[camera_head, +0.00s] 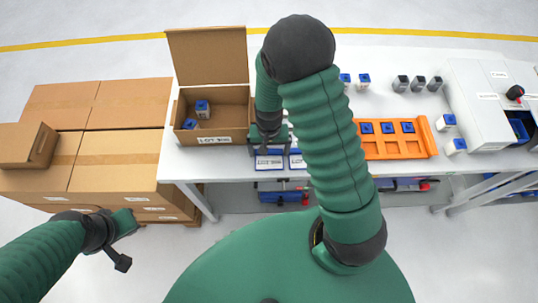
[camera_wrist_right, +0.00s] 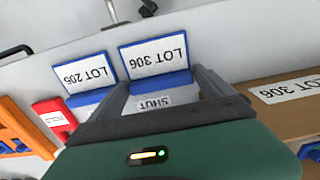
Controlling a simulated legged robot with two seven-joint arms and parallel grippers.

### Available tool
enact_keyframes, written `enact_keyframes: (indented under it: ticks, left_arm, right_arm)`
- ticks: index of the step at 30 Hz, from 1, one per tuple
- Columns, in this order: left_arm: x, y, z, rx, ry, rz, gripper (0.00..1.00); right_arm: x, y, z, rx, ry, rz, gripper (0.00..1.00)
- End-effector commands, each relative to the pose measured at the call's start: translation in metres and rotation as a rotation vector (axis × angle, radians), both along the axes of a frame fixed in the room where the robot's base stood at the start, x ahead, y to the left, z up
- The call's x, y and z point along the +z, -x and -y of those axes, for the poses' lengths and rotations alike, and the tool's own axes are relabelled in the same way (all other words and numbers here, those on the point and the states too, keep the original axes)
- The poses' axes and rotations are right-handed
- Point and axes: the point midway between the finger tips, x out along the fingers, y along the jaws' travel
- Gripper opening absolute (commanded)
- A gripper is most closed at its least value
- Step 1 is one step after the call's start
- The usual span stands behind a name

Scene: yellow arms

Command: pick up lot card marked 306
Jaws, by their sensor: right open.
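The lot card marked 306 (camera_wrist_right: 155,57) is a white card on a blue backing, upside down in the right wrist view. In the head view it is the left one of two cards (camera_head: 268,162) at the table's front edge. My right gripper (camera_wrist_right: 160,82) is open, its fingers on either side of the card's lower part in the wrist view. I cannot tell whether they touch it. In the head view this gripper (camera_head: 268,140) is just behind the card. My left gripper (camera_head: 122,245) is low at the left, away from the table; its jaws are unclear.
A card marked LOT 205 (camera_wrist_right: 90,73) stands close beside the 306 card. An open cardboard box labelled LOT 306 (camera_head: 214,139) is to the left. An orange tray (camera_head: 395,146) with blue pieces is to the right. A red block (camera_wrist_right: 53,118) shows in the wrist view.

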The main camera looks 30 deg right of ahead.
Motion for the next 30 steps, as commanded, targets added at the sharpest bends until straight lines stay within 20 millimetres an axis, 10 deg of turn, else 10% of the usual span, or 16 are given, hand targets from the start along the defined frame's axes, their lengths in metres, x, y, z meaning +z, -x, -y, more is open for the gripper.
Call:
enact_keyframes:
  ticks: [5, 16, 30]
  left_arm:
    - [0.000, 0.000, 0.000, 0.000, 0.000, 0.000, 0.00]
    - [0.000, 0.000, 0.000, 0.000, 0.000, 0.000, 0.00]
    - [-0.002, 0.000, 0.000, 0.000, 0.000, 0.000, 0.00]
  right_arm:
    - [0.000, 0.000, 0.000, 0.000, 0.000, 0.001, 0.92]
    - [0.000, 0.000, 0.000, 0.000, 0.000, 0.000, 0.44]
    - [0.019, -0.001, 0.000, 0.000, 0.000, 0.004, 0.44]
